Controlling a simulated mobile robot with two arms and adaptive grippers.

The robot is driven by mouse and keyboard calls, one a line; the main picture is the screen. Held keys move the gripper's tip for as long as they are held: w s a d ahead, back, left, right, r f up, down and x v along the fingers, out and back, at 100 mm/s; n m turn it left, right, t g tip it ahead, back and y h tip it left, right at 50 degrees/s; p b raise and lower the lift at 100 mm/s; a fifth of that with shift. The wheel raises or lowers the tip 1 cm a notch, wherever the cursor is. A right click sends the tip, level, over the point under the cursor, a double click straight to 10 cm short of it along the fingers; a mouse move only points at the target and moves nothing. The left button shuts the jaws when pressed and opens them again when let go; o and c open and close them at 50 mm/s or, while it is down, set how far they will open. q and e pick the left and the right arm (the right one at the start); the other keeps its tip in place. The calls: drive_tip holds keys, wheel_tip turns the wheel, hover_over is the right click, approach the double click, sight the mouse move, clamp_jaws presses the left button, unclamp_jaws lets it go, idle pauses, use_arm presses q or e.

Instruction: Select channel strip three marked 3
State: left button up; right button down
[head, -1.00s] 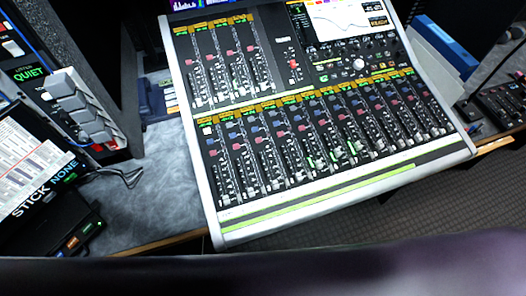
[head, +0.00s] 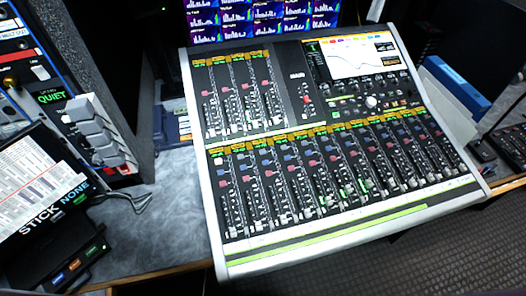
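The mixing console (head: 208,205) is a black desk with a pale frame, tilted in the middle of the head view. Its long lower bank holds several channel strips (head: 320,190) under a row of yellow-green labels. A shorter bank of strips (head: 240,95) sits at the upper left. The strip numbers are too small to read, so I cannot tell which strip is marked 3. A screen with a curve (head: 350,55) is at the console's upper right. Neither of my grippers is in view.
At left stand a panel with a lit QUIET sign (head: 50,97), grey levers (head: 97,130), and a black box with papers (head: 35,180). Cables (head: 140,198) lie on the grey worktop (head: 165,225). A blue box (head: 455,85) is right of the console. Carpet lies in front.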

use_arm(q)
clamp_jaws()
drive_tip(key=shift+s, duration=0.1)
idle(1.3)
